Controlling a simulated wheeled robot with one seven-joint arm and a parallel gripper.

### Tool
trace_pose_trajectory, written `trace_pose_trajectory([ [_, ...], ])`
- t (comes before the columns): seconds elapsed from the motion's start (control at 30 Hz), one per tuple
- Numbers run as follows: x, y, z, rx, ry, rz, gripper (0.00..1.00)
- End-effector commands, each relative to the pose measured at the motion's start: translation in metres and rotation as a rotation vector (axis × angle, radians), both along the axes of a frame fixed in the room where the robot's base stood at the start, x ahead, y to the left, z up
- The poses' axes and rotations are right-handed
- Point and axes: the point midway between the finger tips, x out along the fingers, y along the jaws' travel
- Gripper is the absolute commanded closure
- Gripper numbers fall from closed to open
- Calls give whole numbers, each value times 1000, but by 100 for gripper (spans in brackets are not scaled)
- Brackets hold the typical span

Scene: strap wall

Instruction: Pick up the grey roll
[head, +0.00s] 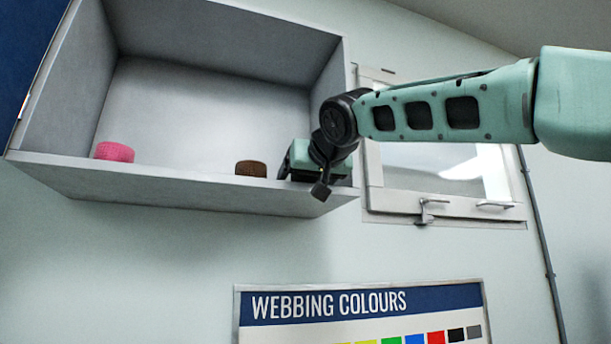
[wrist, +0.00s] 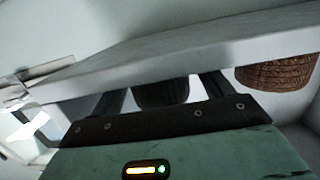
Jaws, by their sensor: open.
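In the wrist view a dark grey, rounded roll (wrist: 162,94) shows between the two black fingers of my gripper (wrist: 163,86). I take it for the grey roll. The pale front lip of the wall box (wrist: 190,52) hides part of the roll and the fingertips. The fingers are apart, one on each side of the roll. I cannot tell whether either touches it. In the head view my gripper (head: 300,158) reaches over the lip at the right end of the box (head: 180,182), and the grey roll is not visible there.
A brown roll (head: 251,169) stands just left of my gripper; it also shows at the right of the wrist view (wrist: 275,73). A pink roll (head: 115,152) stands farther left. The box's right wall is close. A window (head: 440,190) and a webbing colours chart (head: 360,305) are nearby.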

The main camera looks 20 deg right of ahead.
Motion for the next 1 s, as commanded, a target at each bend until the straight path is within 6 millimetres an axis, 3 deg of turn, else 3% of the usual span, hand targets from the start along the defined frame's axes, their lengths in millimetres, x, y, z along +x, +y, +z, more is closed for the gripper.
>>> trace_pose_trajectory([
  [0.1, 0, 0, 0, 0, 0, 0, 24],
  [0.27, 0, 0, 0, 0, 0, 0, 68],
  [0.3, 0, 0, 0, 0, 0, 0, 70],
  [0.77, 0, 0, 8, 2, -1, 1, 70],
  [1.0, 0, 1, 41, 5, -3, 3, 70],
])
